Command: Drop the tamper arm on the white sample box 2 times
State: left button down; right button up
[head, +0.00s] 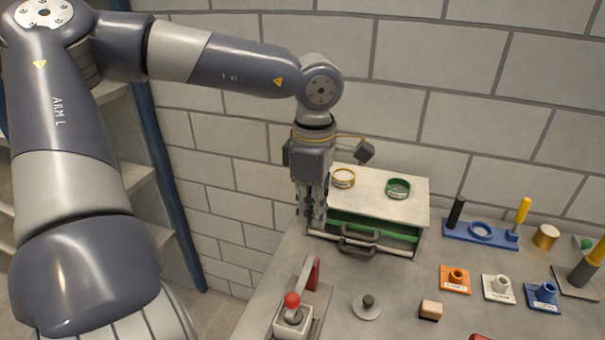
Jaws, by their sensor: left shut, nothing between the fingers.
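The tamper arm (304,286) is a pale bar with a red ball knob (292,300) at its near end and a red upright (314,272) at its far end. It stands on the grey bench at the bottom of the head view. The white sample box (292,328) is under the knob end; I cannot tell whether the arm touches it. My left gripper (311,222) points down, shut and empty, behind and above the tamper, beside the cabinet's left front corner. My right gripper is not in view.
A cabinet (375,188) with a dark handle (358,240) and a green drawer front stands by the wall, with yellow and green rings on top. A grey knobbed disc (367,307), a wooden block (430,310), and orange, white and blue sockets lie to the right. A blue tool rack (480,232) stands behind.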

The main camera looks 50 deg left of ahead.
pick_arm(q)
notch_tip(320, 180, up, 8)
jog(key=p, duration=0.5)
jog(key=shift+f, duration=0.1)
dwell(0.5)
